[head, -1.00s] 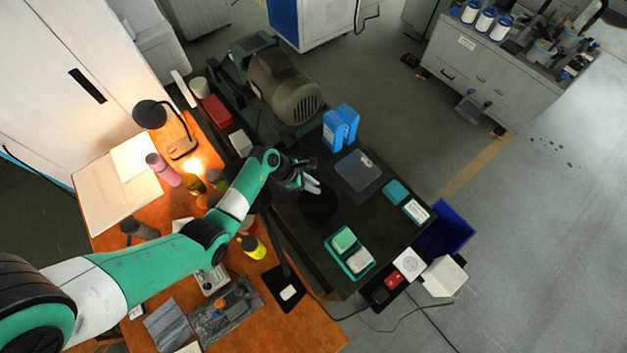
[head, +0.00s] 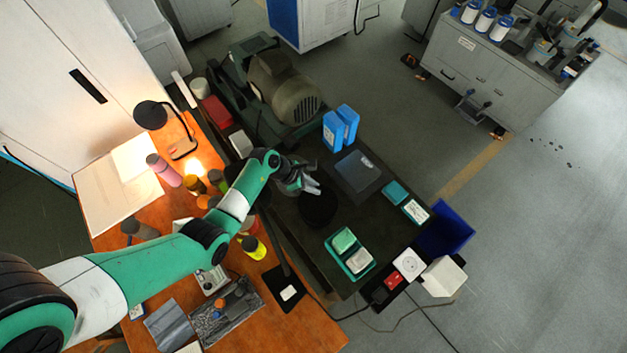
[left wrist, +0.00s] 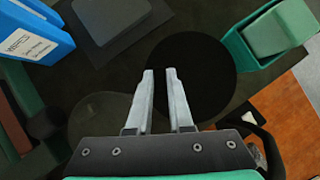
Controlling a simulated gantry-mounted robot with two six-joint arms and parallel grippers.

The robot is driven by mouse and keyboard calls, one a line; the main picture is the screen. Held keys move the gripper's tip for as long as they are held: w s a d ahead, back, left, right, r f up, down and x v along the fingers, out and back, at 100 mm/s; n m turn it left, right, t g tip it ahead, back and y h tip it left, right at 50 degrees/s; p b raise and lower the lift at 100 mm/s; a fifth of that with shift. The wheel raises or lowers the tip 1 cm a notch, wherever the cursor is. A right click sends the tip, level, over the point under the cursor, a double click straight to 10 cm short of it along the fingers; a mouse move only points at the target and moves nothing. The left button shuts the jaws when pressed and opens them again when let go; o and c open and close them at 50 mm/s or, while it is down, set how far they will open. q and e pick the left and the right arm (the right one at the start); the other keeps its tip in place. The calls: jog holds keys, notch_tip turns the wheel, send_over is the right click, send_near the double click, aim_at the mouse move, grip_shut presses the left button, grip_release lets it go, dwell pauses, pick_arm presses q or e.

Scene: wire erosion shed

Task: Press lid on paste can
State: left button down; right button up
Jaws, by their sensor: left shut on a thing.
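My left gripper (head: 312,188) is over the dark bench top, its fingers close together with a narrow gap. Its fingertips (left wrist: 160,73) show in the left wrist view, but I cannot make out what is between them. A flat-looking black disc (head: 318,209) lies on the bench at the fingertips. It also shows in the left wrist view (left wrist: 205,80), partly behind the fingers. A faint dark round shape (left wrist: 100,113) is left of the fingers there. I cannot tell a paste can or lid for certain. My right gripper is not in view.
Blue boxes (head: 340,128) stand at the back of the bench top. A grey pad (head: 358,174) lies right of the gripper. A green tray (head: 341,259) with blocks is in front. A motor (head: 284,88) stands behind. Bottles and a lamp (head: 151,115) crowd the orange table.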

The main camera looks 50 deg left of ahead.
pick_arm(q)
jog(key=shift+c, duration=1.3)
grip_release()
notch_tip(320, 180, up, 5)
jog(key=p, duration=0.5)
jog(key=shift+r, duration=1)
grip_shut()
jog(key=shift+f, duration=0.15)
